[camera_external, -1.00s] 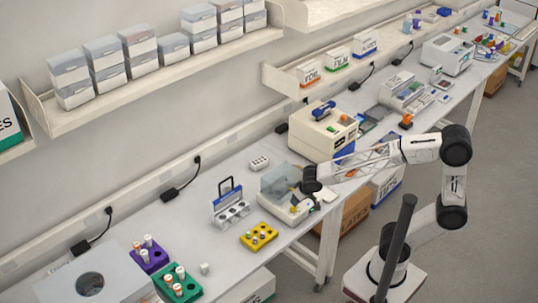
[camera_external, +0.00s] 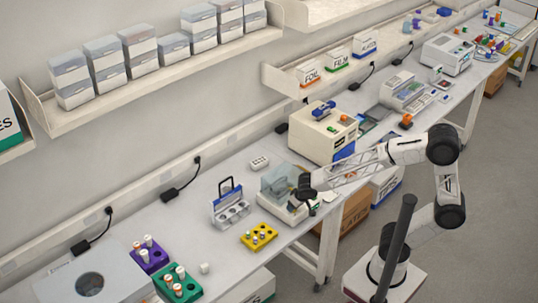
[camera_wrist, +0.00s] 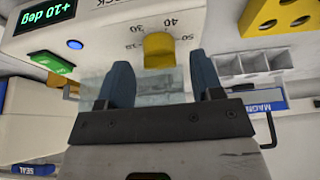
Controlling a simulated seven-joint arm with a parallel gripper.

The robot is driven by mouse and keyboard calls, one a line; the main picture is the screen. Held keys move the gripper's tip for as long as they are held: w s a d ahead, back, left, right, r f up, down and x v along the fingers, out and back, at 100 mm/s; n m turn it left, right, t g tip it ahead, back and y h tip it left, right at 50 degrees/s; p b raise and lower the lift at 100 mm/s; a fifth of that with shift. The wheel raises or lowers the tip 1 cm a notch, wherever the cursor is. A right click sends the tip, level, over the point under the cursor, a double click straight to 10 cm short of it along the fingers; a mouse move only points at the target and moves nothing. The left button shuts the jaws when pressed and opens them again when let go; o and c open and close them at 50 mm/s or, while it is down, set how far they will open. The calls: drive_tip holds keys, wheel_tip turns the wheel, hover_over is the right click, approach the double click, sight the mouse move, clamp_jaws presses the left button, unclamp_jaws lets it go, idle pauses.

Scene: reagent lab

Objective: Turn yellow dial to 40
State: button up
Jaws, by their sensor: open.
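The yellow dial (camera_wrist: 159,50) sits on the white panel of a device in the wrist view, with printed numbers around it, including 30, 40 and 50. I cannot make out a pointer mark on it. A green readout (camera_wrist: 47,14) on the panel shows +10 deg. My gripper (camera_wrist: 162,75) is open, its two dark blue fingers on either side of the dial's lower part, with no clear contact visible. In the external view my gripper (camera_external: 306,192) is at the front of the white device (camera_external: 296,218) with a clear lid, and hides the dial.
A blue button (camera_wrist: 75,44) is beside the dial. The bench's front edge is close.

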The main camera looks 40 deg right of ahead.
drive_tip(key=shift+x, duration=0.8)
drive_tip(key=c, duration=0.9)
